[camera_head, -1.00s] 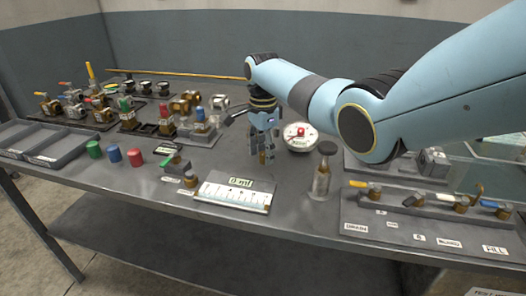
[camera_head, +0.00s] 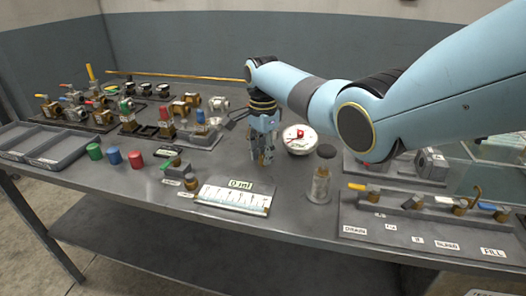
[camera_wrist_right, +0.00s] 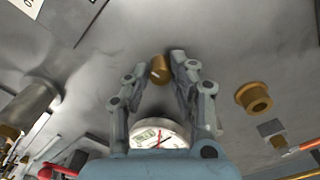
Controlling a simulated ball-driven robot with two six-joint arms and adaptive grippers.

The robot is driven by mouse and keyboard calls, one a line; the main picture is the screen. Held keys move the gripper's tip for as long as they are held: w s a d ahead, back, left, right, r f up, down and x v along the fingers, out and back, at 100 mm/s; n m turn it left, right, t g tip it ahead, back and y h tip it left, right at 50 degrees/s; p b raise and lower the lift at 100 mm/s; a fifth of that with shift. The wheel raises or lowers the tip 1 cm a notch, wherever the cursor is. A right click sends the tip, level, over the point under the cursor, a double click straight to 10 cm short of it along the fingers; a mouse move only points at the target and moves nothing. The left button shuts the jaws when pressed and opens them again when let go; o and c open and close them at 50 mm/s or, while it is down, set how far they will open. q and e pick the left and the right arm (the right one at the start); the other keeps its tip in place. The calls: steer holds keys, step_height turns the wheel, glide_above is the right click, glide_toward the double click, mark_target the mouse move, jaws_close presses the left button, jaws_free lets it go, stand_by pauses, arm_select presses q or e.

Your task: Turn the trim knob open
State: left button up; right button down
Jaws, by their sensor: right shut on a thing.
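My right gripper (camera_head: 264,157) points down at the bench, in front of and left of the round white gauge (camera_head: 300,139). In the right wrist view its two fingers (camera_wrist_right: 165,68) are closed around a small brass-coloured knob (camera_wrist_right: 160,70) with a pale mark on its face. I take this to be the trim knob; no label on it is readable. In the head view the fingers mostly hide it. The gauge also shows in the wrist view (camera_wrist_right: 158,133), with a red pointer, between the finger bases. My left gripper is not in view.
A valve panel (camera_head: 425,228) is at right. Coloured cylinders (camera_head: 114,154), a grey tray (camera_head: 58,146) and several valves fill the left side.

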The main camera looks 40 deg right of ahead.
steer(key=shift+r+n+p, duration=0.2)
steer(key=shift+n+p, duration=0.5)
steer(key=shift+n, duration=0.5)
steer(key=n+p, duration=0.1)
steer(key=n, duration=0.2)
steer(key=shift+n, duration=0.3)
steer(key=n+p, duration=0.1)
steer(key=n, duration=0.2)
steer(key=shift+f+n, duration=0.1)
steer(key=shift+n, duration=0.2)
steer(key=n, duration=0.4)
steer(key=shift+n+p, duration=0.3)
steer(key=shift+p, duration=0.1)
steer(key=n, duration=0.3)
steer(key=shift+n, duration=0.3)
steer(key=n, duration=0.4)
steer(key=shift+w+n, duration=0.1)
steer(key=shift+n, duration=0.2)
steer(key=n, duration=0.4)
steer(key=shift+n, duration=2.3)
